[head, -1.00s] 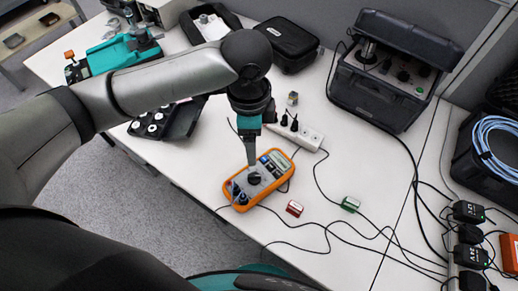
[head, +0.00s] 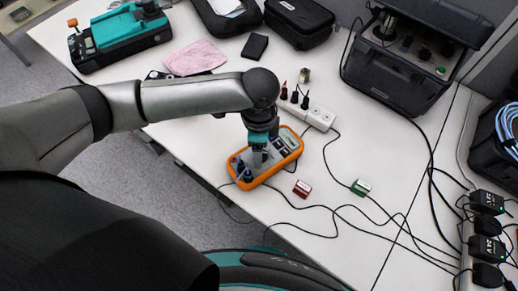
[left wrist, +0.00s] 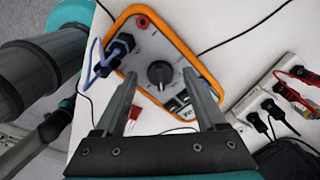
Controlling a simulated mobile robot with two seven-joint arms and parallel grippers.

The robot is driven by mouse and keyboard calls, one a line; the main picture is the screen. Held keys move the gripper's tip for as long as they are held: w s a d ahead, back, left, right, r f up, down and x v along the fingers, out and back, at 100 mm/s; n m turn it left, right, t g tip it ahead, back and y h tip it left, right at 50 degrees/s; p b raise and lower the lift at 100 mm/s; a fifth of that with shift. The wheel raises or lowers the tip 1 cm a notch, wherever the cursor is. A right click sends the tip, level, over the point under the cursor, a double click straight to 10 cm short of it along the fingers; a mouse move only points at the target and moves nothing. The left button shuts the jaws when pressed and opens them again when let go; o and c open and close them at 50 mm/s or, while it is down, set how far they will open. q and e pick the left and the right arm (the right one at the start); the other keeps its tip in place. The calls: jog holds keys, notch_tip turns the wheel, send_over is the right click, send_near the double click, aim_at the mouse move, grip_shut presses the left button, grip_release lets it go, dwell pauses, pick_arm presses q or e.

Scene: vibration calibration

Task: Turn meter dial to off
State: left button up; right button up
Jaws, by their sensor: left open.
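The meter (head: 290,146) is a grey-faced multimeter with an orange rim, lying face up on the white table; it also shows in the left wrist view (left wrist: 181,34). Its round black dial (left wrist: 159,74) is in the middle of its face. My left gripper (head: 258,163) is over the meter face and hides the dial in the head view. In the left wrist view its two fingers (left wrist: 160,80) are open, one on each side of the dial, with gaps. Whether the fingertips reach dial height is unclear. My right gripper is not in view.
Dark plugs and blue leads (left wrist: 112,52) sit at one end of the meter. A white power strip (head: 310,114) stands behind it. A red block (head: 302,188) and a green block (head: 361,187) lie to the right, among black cables (head: 335,209).

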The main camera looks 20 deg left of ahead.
pick_arm(q)
jog(key=shift+f, duration=0.25)
grip_shut()
dwell(0.5)
